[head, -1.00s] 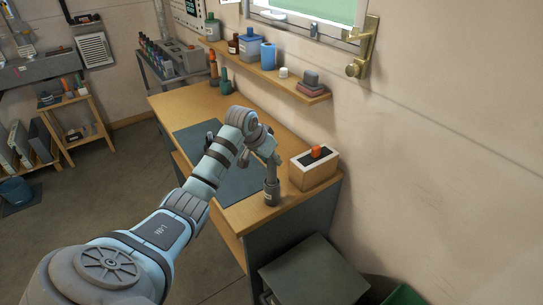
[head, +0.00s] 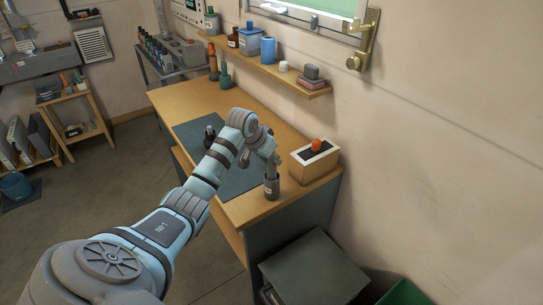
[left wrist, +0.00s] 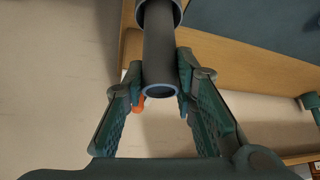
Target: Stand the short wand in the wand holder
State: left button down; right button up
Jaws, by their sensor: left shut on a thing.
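The short wand, a dark grey hollow tube with a pale blue rim, fills the middle of the left wrist view (left wrist: 158,55). My left gripper (head: 271,163) is shut on it near the rimmed end, one finger on each side (left wrist: 160,82). Away from the gripper, the tube runs into a wider grey cylinder (head: 272,188) with a small pale mark, at the desk's near right corner. This looks like the wand holder with the wand upright in its mouth. I cannot tell how deep the wand sits. My right gripper is out of view.
A wooden box (head: 321,169) with a dark top and an orange knob (head: 316,146) stands close right of the gripper. A dark mat (head: 235,178) covers the desk's middle. A shelf (head: 318,93) with bottles runs along the wall behind.

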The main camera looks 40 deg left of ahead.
pick_arm(q)
jog(key=shift+f, duration=0.25)
jog(key=c, duration=1.2)
grip_release()
jog(key=shift+r, duration=0.1)
jog(key=v, duration=1.2)
